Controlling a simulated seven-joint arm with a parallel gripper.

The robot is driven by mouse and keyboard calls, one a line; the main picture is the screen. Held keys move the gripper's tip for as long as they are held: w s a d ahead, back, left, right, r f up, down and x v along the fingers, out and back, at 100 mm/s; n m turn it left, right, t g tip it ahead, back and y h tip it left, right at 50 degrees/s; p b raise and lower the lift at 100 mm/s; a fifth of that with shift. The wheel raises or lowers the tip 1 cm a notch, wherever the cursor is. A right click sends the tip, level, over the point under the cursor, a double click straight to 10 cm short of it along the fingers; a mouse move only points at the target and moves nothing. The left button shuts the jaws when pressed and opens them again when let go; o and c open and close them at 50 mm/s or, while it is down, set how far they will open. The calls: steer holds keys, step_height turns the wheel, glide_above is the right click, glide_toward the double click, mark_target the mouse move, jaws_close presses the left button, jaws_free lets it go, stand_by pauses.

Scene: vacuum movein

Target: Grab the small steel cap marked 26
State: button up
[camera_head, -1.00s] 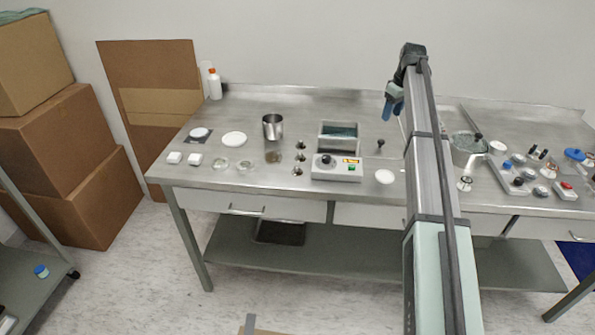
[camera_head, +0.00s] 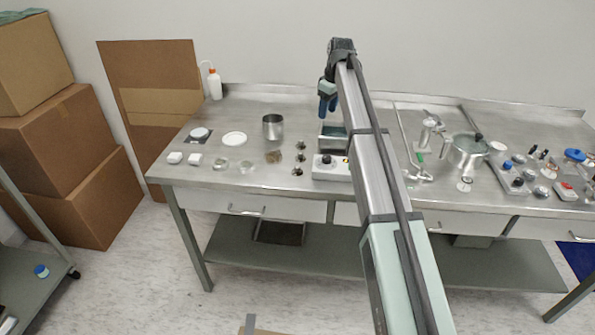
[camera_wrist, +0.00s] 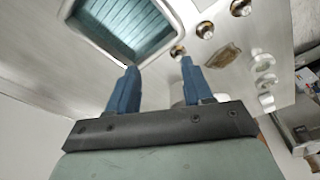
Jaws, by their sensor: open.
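Several small steel caps stand in a short column on the bench, left of the water bath, in the head view: a far cap (camera_head: 301,146), a middle cap (camera_head: 301,157) and a near cap (camera_head: 297,170). Caps also show in the wrist view, at the top right (camera_wrist: 240,7), below it (camera_wrist: 205,30) and nearest the fingers (camera_wrist: 178,50). No number 26 is readable on any. My gripper (camera_head: 327,105) is open and empty above the back of the bench, over the bath area. Its blue fingers (camera_wrist: 159,68) are apart, with nothing between them.
The water bath (camera_head: 333,128) with its control box (camera_head: 330,168) stands right of the caps. A steel beaker (camera_head: 273,127) and a small brown piece (camera_head: 273,156) are to their left.

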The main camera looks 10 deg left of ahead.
steer(key=s+a+n, duration=0.2)
steer(key=s+a, duration=0.7)
steer(key=a, duration=0.2)
steer(key=n+g+h, duration=0.1)
steer(key=n, duration=0.2)
glide_above(297, 166)
steer(key=f, duration=0.8)
steer(key=shift+s+d+f, duration=0.2)
steer(key=shift+d+f, duration=0.1)
steer(key=shift+w+a+f, duration=0.1)
steer(key=shift+f, duration=1.35)
steer(key=shift+w+a+f, duration=0.1)
steer(key=shift+f, duration=1.3)
jaws_close()
